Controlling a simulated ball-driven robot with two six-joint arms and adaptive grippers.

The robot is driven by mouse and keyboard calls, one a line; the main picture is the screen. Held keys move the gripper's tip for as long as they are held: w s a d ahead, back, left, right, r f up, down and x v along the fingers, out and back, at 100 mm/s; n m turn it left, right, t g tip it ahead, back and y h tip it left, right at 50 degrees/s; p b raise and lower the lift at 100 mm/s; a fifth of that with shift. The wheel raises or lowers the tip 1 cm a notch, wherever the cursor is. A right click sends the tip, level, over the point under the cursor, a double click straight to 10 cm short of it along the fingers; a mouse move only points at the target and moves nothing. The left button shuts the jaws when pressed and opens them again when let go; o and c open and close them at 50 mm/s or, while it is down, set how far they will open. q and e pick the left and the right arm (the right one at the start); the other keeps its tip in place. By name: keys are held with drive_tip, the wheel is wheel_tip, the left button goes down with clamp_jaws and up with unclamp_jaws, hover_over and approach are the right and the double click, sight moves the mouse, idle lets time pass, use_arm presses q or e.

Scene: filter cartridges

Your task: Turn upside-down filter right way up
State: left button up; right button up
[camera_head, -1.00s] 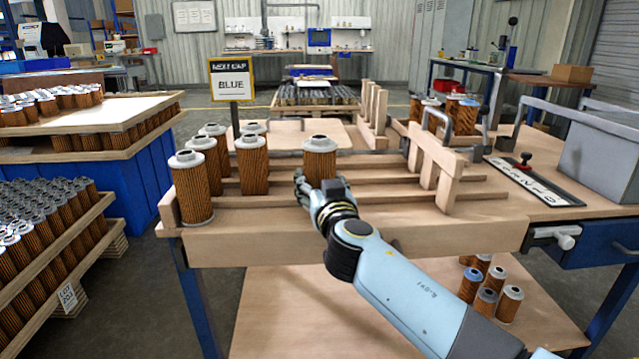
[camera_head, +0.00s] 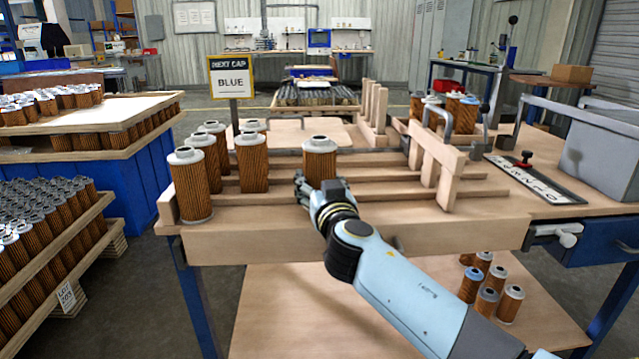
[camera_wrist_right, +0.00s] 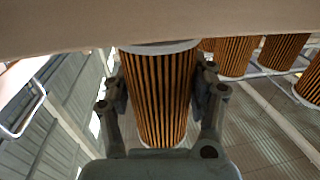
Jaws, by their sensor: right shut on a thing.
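A pleated orange-brown filter (camera_head: 319,163) with a grey top cap stands upright near the middle of the wooden rack (camera_head: 350,237). My right gripper (camera_head: 318,190) is at its lower part, from the front. In the right wrist view the fingers (camera_wrist_right: 161,95) lie on both sides of the filter (camera_wrist_right: 160,90) and are shut on it. The rack's wood hides one end of it there. Several similar filters, among them the front left one (camera_head: 193,186) and its neighbour (camera_head: 252,163), stand upright on the rack's left. My left gripper is not in view.
A sign reading "NEXT CAP BLUE" (camera_head: 231,77) stands behind the rack. Wooden uprights (camera_head: 436,165) rise at the rack's right, with a clear stretch between them and the held filter. Several filters, one blue-capped (camera_head: 471,285), stand on the lower shelf.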

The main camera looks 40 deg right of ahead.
drive_tip(key=shift+f, duration=0.15)
idle(0.4)
drive_tip(key=shift+r, duration=0.55)
drive_tip(key=shift+b, duration=0.45)
idle(1.3)
idle(0.5)
drive_tip(key=shift+f+b, duration=0.55)
drive_tip(key=shift+b, duration=0.1)
idle(0.6)
drive_tip(key=shift+r, duration=0.1)
drive_tip(key=shift+r+p, duration=0.3)
drive_tip(key=shift+r, duration=0.15)
drive_tip(key=shift+f+b, duration=0.45)
drive_tip(key=shift+b, duration=0.05)
idle(0.5)
